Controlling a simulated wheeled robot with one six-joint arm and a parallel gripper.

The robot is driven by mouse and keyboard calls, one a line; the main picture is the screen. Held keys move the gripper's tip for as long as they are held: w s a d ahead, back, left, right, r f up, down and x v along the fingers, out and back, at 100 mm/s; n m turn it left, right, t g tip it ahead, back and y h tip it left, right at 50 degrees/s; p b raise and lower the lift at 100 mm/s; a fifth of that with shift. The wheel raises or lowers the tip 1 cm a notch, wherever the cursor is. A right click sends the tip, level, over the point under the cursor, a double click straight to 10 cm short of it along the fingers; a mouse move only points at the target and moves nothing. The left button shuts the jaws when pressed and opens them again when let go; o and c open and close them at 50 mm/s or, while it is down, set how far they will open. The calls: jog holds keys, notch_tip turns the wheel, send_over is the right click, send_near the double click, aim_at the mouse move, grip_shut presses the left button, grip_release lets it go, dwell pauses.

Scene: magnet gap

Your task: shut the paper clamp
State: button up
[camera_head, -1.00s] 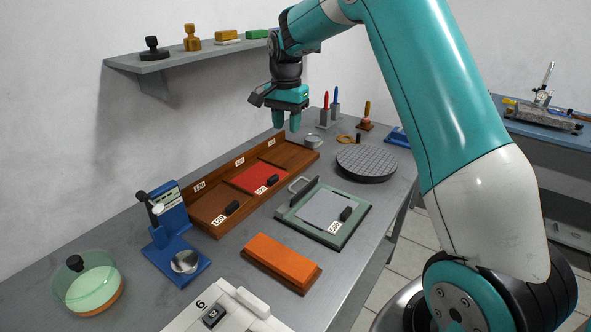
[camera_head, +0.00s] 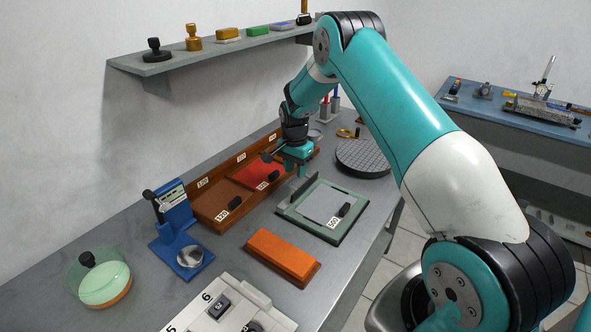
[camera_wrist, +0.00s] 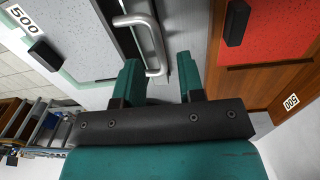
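The paper clamp is a green base board (camera_head: 340,237) with a grey sheet (camera_head: 330,204) labelled 500 on it. Its dark clamp bar (camera_head: 301,188) stands raised at the board's left edge, up off the sheet. In the wrist view a silver handle loop (camera_wrist: 137,20) sticks out from the bar. My gripper (camera_head: 293,168) is over the clamp's upper-left side, near the bar, pointing down. In the wrist view its two teal fingers (camera_wrist: 160,72) are apart, and the handle's end shows in the gap between them. I cannot tell whether they touch it. My gripper hides the handle in the head view.
A wooden tray (camera_head: 210,226) with brown and red sheets lies along the wall side. An orange block (camera_head: 282,256), a blue stand (camera_head: 178,235) and a round glass dish (camera_head: 98,280) are nearer. A round dark plate (camera_head: 363,157) stands behind. A shelf (camera_head: 215,47) hangs on the wall.

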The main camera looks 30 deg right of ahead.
jog(key=shift+f, duration=0.9)
jog(key=shift+c, duration=0.5)
grip_shut()
